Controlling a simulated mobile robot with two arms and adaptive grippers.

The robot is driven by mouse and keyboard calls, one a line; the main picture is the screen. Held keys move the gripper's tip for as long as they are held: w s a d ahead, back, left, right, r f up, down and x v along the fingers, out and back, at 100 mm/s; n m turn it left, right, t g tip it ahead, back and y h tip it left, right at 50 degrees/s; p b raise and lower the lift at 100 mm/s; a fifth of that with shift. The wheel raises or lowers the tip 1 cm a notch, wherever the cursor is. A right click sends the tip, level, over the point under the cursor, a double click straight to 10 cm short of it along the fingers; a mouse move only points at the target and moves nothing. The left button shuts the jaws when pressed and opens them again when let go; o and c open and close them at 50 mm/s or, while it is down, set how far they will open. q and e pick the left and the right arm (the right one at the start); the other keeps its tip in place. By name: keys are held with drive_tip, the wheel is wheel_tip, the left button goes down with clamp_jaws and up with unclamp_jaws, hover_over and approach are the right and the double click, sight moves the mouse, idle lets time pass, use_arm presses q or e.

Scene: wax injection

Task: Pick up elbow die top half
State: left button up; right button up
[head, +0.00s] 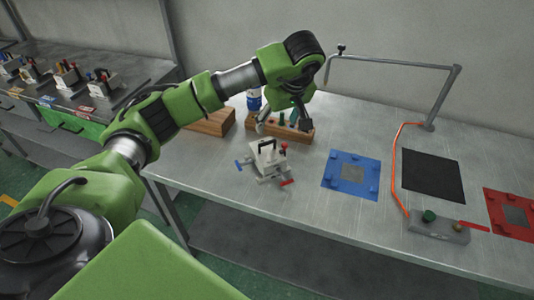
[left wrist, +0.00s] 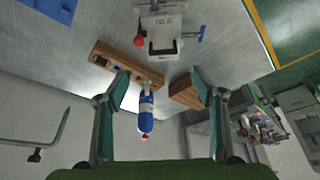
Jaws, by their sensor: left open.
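A pale grey metal die (head: 268,158) with a black handle on top stands on the steel table, with blue and red handles at its sides. I take it to be the elbow die; its top half appears to sit on the lower part. In the left wrist view the die (left wrist: 168,22) shows at the top edge, partly cut off. My left gripper (head: 285,112) is open and empty, behind the die and above the wooden block. Its two fingers (left wrist: 160,88) are spread wide in the left wrist view. My right gripper is not in view.
A wooden tool holder (head: 306,131), another wooden block (head: 212,123) and a blue-white bottle (left wrist: 145,115) are near the gripper. A blue fixture plate (head: 351,174), black mat (head: 433,174), red plate (head: 510,212) and bent metal stand (head: 438,98) are to the right.

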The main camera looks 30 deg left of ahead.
sight(267, 142)
use_arm(q)
drive_tip(key=p+x, duration=0.2)
drive_tip(key=x, duration=0.6)
drive_tip(key=shift+a+f, duration=0.15)
drive_tip(key=shift+a, duration=0.05)
drive_tip(key=shift+a+f+p, duration=0.1)
drive_tip(key=shift+f+p, duration=0.15)
drive_tip(key=shift+p, duration=0.2)
drive_tip(key=p+x, duration=0.2)
drive_tip(key=x, duration=0.1)
drive_tip(key=shift+a+f, duration=0.4)
drive_tip(key=shift+f, duration=0.35)
clamp_jaws()
drive_tip(key=shift+w+r, duration=0.15)
drive_tip(key=shift+w, duration=0.1)
